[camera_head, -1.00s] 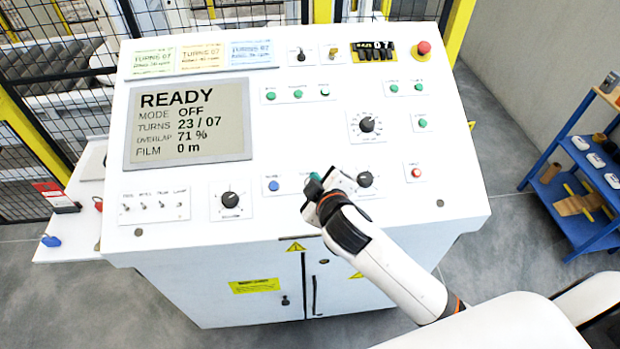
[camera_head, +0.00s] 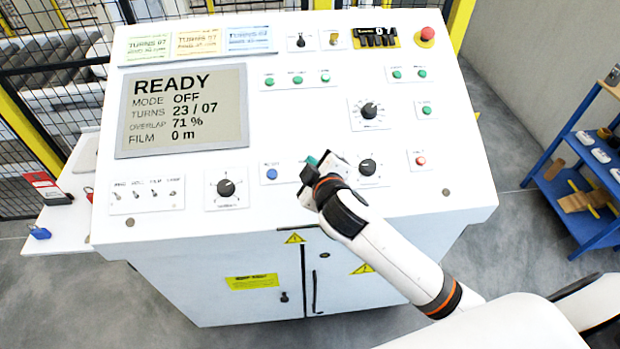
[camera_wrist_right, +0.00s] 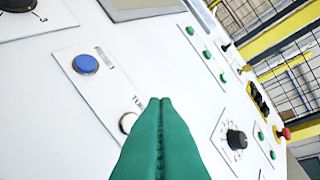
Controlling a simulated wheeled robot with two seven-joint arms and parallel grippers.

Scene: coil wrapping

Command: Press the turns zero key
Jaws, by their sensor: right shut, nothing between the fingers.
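The control panel (camera_head: 300,120) has a sloped white face. Its display (camera_head: 185,110) reads READY, MODE OFF, TURNS 23 / 07, OVERLAP 71 %, FILM 0 m. My right gripper (camera_head: 311,161) is shut and empty, its green fingertips close to the lower middle of the panel. In the right wrist view, the shut fingertips (camera_wrist_right: 160,102) lie beside a whitish round key (camera_wrist_right: 128,122) and partly cover its label, which seems to start with "TU". In the head view the gripper hides this key. I cannot tell whether the fingertips touch the panel. My left gripper is not in view.
A blue button (camera_head: 271,174) shares the strip left of the whitish key. A black knob (camera_head: 367,167) is close right of the gripper; another knob (camera_head: 226,188) is farther left. A red emergency button (camera_head: 427,34) is at the top right. A blue shelf (camera_head: 580,180) stands right.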

